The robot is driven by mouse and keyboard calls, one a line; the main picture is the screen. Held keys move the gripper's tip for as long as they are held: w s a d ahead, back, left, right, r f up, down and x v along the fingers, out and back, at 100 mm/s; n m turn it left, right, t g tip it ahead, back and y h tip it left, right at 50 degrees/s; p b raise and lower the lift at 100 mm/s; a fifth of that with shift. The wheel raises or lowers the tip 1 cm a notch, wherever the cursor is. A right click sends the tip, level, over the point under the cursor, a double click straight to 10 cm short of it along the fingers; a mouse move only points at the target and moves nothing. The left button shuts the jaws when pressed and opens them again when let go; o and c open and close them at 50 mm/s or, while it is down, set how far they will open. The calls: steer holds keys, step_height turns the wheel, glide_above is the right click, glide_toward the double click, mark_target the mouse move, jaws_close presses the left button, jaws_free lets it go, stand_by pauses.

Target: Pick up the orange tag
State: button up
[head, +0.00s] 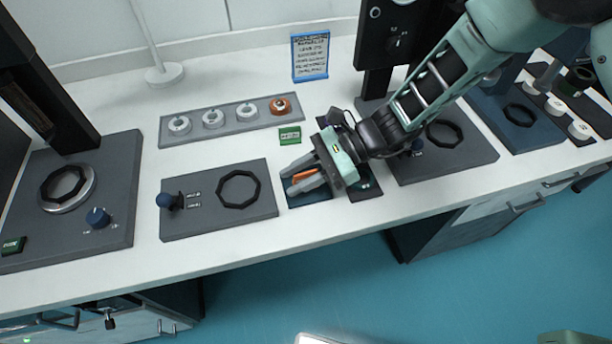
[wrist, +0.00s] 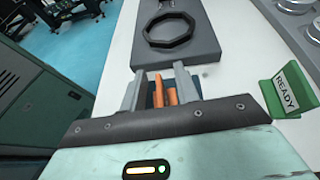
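The orange tag (head: 303,176) shows between the two fingers of my gripper (head: 303,180), over a small dark blue pad (head: 309,200) near the table's front edge. In the wrist view the orange tag (wrist: 158,91) appears as upright orange strips between the fingertips (wrist: 159,90). The fingers stand apart, with a visible gap beside the left finger. The orange lies closer to the right finger; whether it touches is unclear. My gripper hides part of the pad and of the tag.
A grey strip (head: 196,126) carries several round pieces. A blue-framed notice (head: 310,57) stands farther back.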

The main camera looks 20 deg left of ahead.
jaws_close()
